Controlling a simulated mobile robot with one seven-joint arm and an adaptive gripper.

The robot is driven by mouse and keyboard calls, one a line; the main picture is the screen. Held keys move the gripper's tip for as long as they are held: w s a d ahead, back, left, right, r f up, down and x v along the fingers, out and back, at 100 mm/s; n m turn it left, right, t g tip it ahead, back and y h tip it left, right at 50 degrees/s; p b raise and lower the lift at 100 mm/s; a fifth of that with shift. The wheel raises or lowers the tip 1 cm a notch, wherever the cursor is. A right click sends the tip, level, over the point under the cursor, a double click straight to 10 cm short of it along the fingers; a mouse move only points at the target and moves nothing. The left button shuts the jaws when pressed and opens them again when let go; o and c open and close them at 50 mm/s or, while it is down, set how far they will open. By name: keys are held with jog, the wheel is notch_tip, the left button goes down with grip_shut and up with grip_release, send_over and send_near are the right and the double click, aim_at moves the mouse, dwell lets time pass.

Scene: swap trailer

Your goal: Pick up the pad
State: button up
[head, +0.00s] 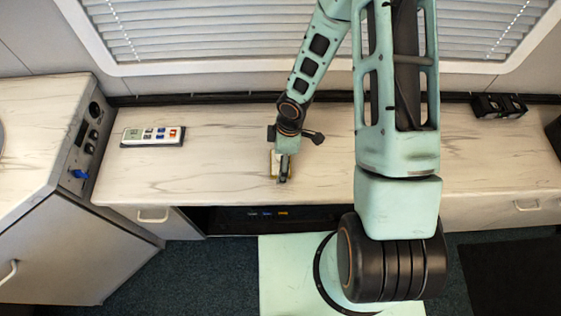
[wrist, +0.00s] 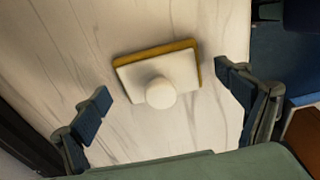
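The pad (wrist: 182,70) is a flat white block with a yellow-brown layer along its edge and a round white knob on top. It lies on the pale wood-grain counter. In the wrist view it sits in the upper middle, slightly tilted, between and ahead of my gripper's fingers. In the head view the pad (head: 273,163) shows only in part beside my gripper (head: 283,178), which hides the rest. My gripper (wrist: 168,97) is open, with one dark blue fingertip on each side and a gap to the pad on both sides.
A white handheld device (head: 153,136) with a screen and coloured buttons lies on the counter at left. A cabinet (head: 75,165) with a control panel rises at the left end. A black object (head: 498,106) stands at the back right. The counter around the pad is clear.

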jog(key=c, duration=1.1)
jog(key=shift+r, duration=0.15)
